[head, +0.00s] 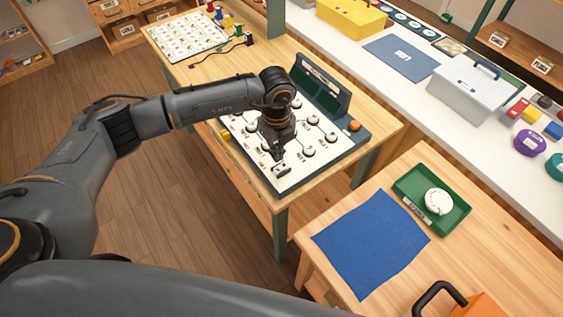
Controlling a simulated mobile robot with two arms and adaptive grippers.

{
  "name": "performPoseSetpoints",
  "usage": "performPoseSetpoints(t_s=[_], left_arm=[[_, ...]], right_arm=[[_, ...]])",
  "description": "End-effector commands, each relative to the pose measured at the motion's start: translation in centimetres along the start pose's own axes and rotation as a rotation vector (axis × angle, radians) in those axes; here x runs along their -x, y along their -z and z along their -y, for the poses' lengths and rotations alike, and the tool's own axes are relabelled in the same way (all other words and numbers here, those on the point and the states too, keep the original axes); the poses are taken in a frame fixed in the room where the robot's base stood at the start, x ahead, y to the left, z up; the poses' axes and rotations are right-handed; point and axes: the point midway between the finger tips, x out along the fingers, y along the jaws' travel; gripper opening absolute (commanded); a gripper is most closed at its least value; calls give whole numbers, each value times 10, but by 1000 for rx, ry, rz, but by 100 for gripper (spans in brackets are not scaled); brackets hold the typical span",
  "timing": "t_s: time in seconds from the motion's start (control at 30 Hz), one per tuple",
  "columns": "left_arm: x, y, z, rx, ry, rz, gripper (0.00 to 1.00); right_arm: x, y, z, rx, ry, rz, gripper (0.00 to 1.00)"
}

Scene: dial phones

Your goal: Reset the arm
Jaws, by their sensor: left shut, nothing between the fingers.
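My left arm comes in from the left and reaches over a white dial board (318,165) on the wooden table. My left gripper (280,158) points down at the board's front part and is shut, with nothing between its fingers. Several round black-and-white dials joined by lines sit on the board. A small pale piece with a dark mark (282,170) lies just below the fingertips; I cannot tell whether they touch it. A dark green panel (320,88) stands up at the board's back edge. My right gripper is not in view.
A nearer wooden table holds a blue cloth (371,243), a green tray (408,186) with a white round item (438,201), and an orange case (482,306). A white counter behind carries a grey toolbox (473,90) and a yellow box (351,16). Wooden floor lies left.

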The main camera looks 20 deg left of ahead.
Motion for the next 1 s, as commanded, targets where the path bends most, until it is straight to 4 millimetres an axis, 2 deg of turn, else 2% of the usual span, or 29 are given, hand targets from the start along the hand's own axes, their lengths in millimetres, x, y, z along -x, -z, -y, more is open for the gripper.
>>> performPoseSetpoints(t_s=[0.03,0.2,0.77,0.87,0.97,1.0], left_arm=[[7,0,0,0,1,0,0],[18,0,0,-1,0,0,0],[17,2,0,-3,3,-5,0],[14,20,6,-33,36,-59,0],[12,65,20,-102,127,-197,0],[13,90,28,-134,184,-275,0]], right_arm=[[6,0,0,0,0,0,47],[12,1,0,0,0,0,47],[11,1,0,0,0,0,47],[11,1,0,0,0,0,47],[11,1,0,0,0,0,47],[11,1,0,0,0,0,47]])
